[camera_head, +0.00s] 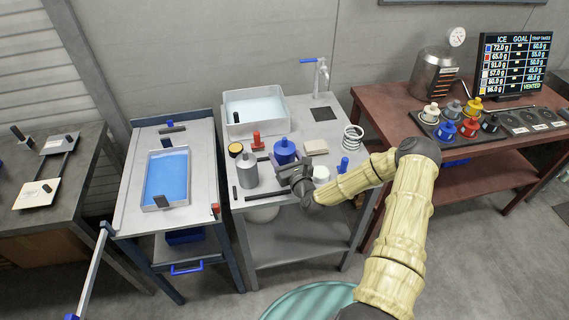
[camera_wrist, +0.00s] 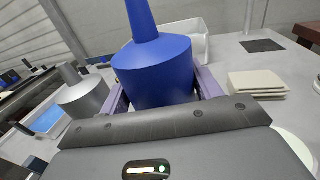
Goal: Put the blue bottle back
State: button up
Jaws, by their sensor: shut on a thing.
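The blue bottle (camera_head: 285,151) is upright at the middle table, with a wide body and a narrow neck. In the wrist view the blue bottle (camera_wrist: 155,70) fills the space between my fingers, which press on its two sides. My gripper (camera_head: 286,168) is shut on it from the near side. I cannot tell whether its base touches the table. A grey bottle (camera_head: 247,170) stands apart just to its left, also seen in the wrist view (camera_wrist: 86,94).
Around it are a white basin (camera_head: 240,132), a red-handled item (camera_head: 257,141), a stack of pale pads (camera_head: 316,147), a coil (camera_head: 353,138) and a small blue-topped item (camera_head: 343,165). Several coloured pots, one blue (camera_head: 446,130), stand on the red-brown table (camera_head: 385,112). A blue-filled tray (camera_head: 148,180) is left.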

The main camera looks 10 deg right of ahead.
aim_at(285, 163)
jog(key=shift+f+p, duration=0.35)
jog(key=shift+f, duration=1.45)
jog(key=shift+f, duration=0.2)
jog(key=o, duration=1.2)
jog(key=shift+o, duration=0.2)
jog(key=shift+r, duration=0.2)
jog(key=s+d+b, duration=0.2)
jog(key=s+b, duration=0.1)
jog(key=s, duration=0.8)
jog(key=shift+s+d+b, duration=0.2)
jog(key=shift+s+b, duration=0.2)
